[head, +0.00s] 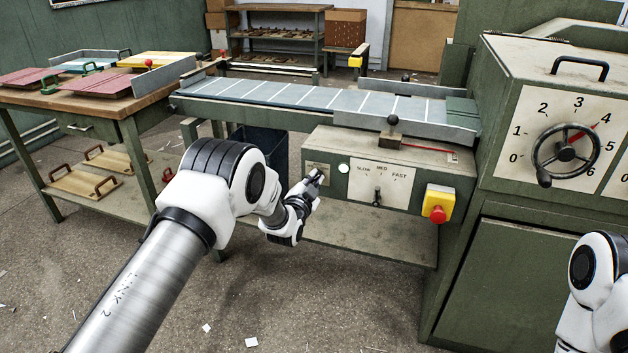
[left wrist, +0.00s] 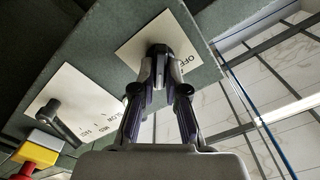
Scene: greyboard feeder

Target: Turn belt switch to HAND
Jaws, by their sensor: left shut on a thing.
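The belt switch is a small dark knob (left wrist: 158,49) on a pale plate (left wrist: 132,53) on the green front panel. In the left wrist view the letters OFF show on the plate beside my fingers; the other lettering is hidden. My left gripper (left wrist: 162,72) is shut on the knob, with its fingers covering most of it, so its pointing direction cannot be told. In the head view my left gripper (head: 317,178) is at the left end of the panel, in front of the plate. My right gripper is out of view; only part of that arm shows at lower right.
Right of the switch are a lit white lamp (head: 343,169), a SLOW/MED/FAST plate (head: 395,186) with its lever (head: 376,198), and a red stop button (head: 438,214) on a yellow box. A striped belt (head: 300,95) runs above. A dial with a handwheel (head: 566,155) stands far right.

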